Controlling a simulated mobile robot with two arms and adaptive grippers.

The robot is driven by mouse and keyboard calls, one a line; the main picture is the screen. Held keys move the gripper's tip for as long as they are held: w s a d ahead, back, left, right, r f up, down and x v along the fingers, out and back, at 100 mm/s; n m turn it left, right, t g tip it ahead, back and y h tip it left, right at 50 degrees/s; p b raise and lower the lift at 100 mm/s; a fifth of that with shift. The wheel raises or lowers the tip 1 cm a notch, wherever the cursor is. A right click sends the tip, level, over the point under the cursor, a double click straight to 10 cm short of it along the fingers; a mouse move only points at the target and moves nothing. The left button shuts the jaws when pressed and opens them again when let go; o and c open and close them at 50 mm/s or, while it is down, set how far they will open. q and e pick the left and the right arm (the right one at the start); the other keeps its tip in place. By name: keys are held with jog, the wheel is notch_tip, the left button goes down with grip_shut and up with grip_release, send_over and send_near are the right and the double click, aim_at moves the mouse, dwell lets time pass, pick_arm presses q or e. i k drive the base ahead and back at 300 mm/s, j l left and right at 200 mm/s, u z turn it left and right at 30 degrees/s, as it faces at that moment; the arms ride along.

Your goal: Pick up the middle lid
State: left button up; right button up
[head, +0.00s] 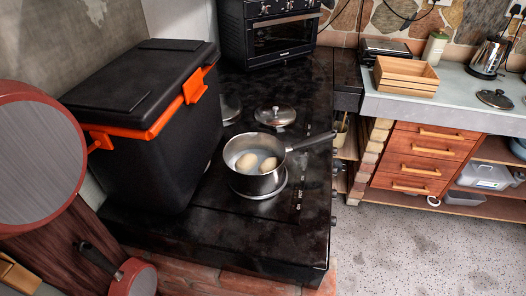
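A round metal lid with a dark knob (275,116) lies on the black stovetop, just behind the saucepan. It is the middle one of three round metal shapes. To its left, another round metal piece (231,113) is mostly hidden behind the black cooler box; I cannot tell for sure that it is a lid. To the right, a dark lid with a knob (495,99) lies on the grey counter. Neither of my grippers shows in the head view.
A saucepan (244,182) holding eggs stands in front of the middle lid, its handle pointing right. The black cooler box (150,150) with orange latches blocks the left side. An oven (270,38) stands behind. A wooden crate (405,76) and kettle (488,57) stand on the right counter.

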aim_at(495, 100)
jog(key=z, duration=1.45)
